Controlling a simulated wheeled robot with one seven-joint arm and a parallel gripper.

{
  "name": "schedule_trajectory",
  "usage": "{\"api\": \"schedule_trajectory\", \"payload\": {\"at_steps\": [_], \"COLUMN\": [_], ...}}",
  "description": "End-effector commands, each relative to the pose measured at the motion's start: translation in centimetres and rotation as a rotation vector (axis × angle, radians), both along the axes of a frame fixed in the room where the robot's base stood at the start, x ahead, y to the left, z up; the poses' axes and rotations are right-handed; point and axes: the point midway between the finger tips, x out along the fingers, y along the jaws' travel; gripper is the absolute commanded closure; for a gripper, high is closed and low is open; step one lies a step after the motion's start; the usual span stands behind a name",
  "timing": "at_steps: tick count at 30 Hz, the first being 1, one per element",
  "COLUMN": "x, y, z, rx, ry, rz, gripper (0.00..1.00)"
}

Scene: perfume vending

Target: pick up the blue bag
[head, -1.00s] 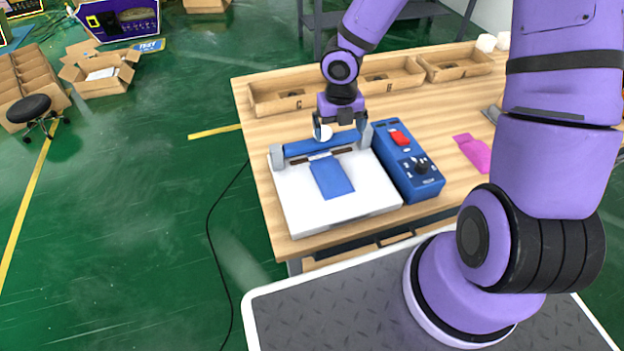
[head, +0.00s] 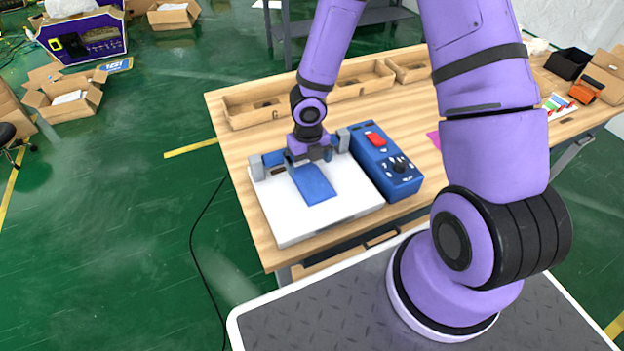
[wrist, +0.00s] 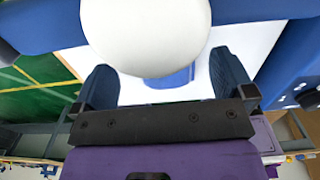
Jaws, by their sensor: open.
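The blue bag (head: 317,187) lies flat on the white plate of a sealing machine (head: 277,220), with its upper end under or behind my gripper. My gripper (head: 312,157) is low over the machine, close to the bag's upper end, with its fingers hard to make out in the head view. In the wrist view the two dark fingers are apart, and a white round knob (wrist: 146,35) shows in front of them. A piece of the blue bag (wrist: 180,77) shows past the knob. I cannot tell whether the fingers touch anything.
A blue control box (head: 384,160) with a red switch and black dial stands right of the plate. Cardboard trays (head: 255,105) line the table's back. A black box (head: 568,63) and an orange item (head: 585,92) are at the far right. Bare wooden tabletop (head: 430,110) lies behind the control box.

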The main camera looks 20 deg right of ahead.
Motion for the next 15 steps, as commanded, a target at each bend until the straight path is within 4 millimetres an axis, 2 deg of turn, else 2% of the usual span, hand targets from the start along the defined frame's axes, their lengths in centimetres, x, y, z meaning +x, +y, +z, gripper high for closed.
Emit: {"api": "schedule_trajectory", "payload": {"at_steps": [6,15], "x": [-0.3,-0.2], "y": [0.1,0.1], "z": [-2.3,-4.0], "rx": [0.0,0.0], "ry": [0.002,0.0], "rz": [0.005,0.001], "gripper": [0.0,0.0]}}
